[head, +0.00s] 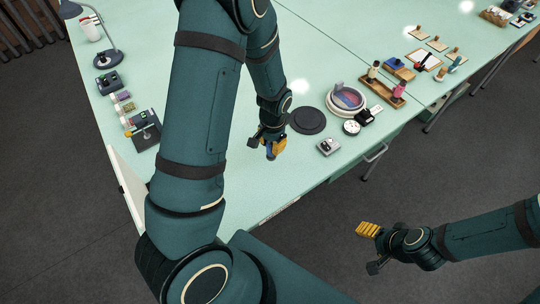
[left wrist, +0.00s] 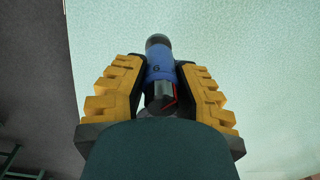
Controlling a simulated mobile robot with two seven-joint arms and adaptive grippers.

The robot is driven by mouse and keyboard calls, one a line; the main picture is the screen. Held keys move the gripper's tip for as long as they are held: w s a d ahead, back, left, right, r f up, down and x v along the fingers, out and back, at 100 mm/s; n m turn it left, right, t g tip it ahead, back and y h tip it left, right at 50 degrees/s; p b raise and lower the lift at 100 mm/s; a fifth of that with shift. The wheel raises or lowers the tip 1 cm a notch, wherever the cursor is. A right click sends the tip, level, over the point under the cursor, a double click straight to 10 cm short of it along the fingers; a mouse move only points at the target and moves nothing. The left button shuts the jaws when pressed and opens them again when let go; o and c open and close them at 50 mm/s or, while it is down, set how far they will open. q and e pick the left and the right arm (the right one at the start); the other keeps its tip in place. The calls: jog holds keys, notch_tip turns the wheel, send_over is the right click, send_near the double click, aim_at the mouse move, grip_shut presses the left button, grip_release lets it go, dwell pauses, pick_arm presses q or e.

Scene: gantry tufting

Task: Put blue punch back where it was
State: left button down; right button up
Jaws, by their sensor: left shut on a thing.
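The blue punch (left wrist: 160,62) is a blue cylinder with a dark rounded end and a dark, shiny lower part with a thin red line. In the left wrist view my left gripper (left wrist: 160,88) is shut on it, with a yellow-padded finger on each side. In the head view my left gripper (head: 271,148) is over the near part of the pale green table; only a bit of blue shows there. My right gripper (head: 369,231) is over the floor, off the table. I cannot tell whether its fingers are apart.
A wooden rack (head: 376,89) with upright pieces stands on the green table (head: 235,180), right of a round dish (head: 346,98) and a dark disc (head: 307,120). A small grey device (head: 328,146) sits near the front edge. A lamp (head: 100,40) and small devices line the left side.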

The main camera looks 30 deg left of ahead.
aim_at(271, 153)
pick_arm(q)
jog(key=shift+f, duration=2.4)
jog(key=shift+f+b, duration=0.15)
jog(key=shift+b, duration=0.25)
jog(key=c, duration=0.8)
grip_release()
